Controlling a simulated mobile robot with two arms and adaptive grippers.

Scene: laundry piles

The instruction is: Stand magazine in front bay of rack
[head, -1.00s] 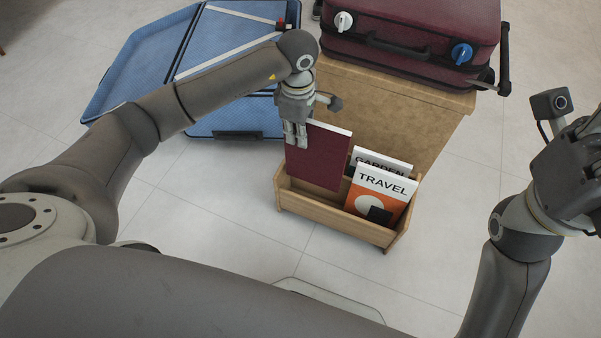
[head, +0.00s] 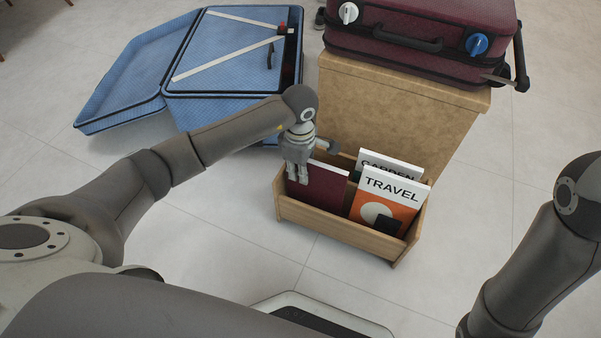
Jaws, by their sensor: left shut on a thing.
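A wooden rack (head: 338,231) stands on the floor. A maroon magazine (head: 327,187) stands upright in its left part, behind the front wall, with its lower part hidden by that wall. I cannot clearly tell which bay its lower edge is in. My left gripper (head: 297,178) is shut on the magazine's upper left edge. A white and orange TRAVEL magazine (head: 392,187) stands in the right part of the rack. A GARDEN magazine (head: 380,164) stands behind it, mostly hidden. My right gripper is out of view.
A wooden cabinet (head: 385,122) stands directly behind the rack, with a maroon suitcase (head: 420,32) on top. An open blue suitcase (head: 215,88) lies at the back left. The floor in front of the rack is clear.

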